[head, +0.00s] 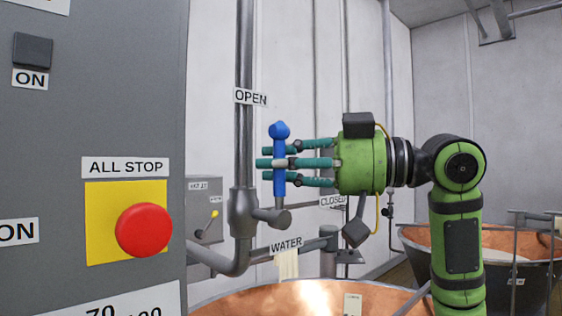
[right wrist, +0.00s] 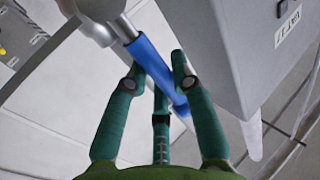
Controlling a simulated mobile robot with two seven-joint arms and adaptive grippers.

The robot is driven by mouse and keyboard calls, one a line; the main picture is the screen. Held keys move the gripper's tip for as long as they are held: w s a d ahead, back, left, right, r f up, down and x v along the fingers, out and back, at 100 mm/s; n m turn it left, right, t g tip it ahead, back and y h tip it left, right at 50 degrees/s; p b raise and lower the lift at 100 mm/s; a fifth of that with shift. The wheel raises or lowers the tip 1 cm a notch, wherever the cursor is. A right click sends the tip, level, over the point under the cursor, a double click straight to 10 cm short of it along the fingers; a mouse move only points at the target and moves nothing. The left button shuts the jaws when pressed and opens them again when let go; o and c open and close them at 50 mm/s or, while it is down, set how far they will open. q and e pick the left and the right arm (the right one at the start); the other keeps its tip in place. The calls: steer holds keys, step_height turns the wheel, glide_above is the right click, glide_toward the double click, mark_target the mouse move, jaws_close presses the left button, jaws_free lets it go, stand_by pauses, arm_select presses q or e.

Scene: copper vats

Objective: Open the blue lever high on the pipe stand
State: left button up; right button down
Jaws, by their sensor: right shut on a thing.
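The blue lever (head: 280,160) stands upright in the head view, on the valve (head: 262,215) at the side of the grey pipe stand (head: 244,90). An OPEN label (head: 250,97) is on the pipe above it and a CLOSED label (head: 333,201) is to its lower right. My right gripper (head: 278,163) reaches in from the right, its teal fingers shut around the lever's middle. The blue lever (right wrist: 150,65) also shows in the right wrist view, between the fingers of the right gripper (right wrist: 160,75). My left gripper is not in view.
A grey panel with a red ALL STOP button (head: 144,230) fills the left side. A copper vat (head: 320,300) lies below the pipe, with another vat (head: 500,250) at right. A WATER label (head: 286,245) and a pale cloth (head: 287,264) are on the lower pipe.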

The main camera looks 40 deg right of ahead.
steer(key=c, duration=1)
jaws_free()
steer(key=shift+a, duration=0.1)
steer(key=shift+s, duration=0.1)
steer(key=v, duration=1.1)
steer(key=shift+s+d, duration=0.2)
steer(key=shift+d, duration=0.15)
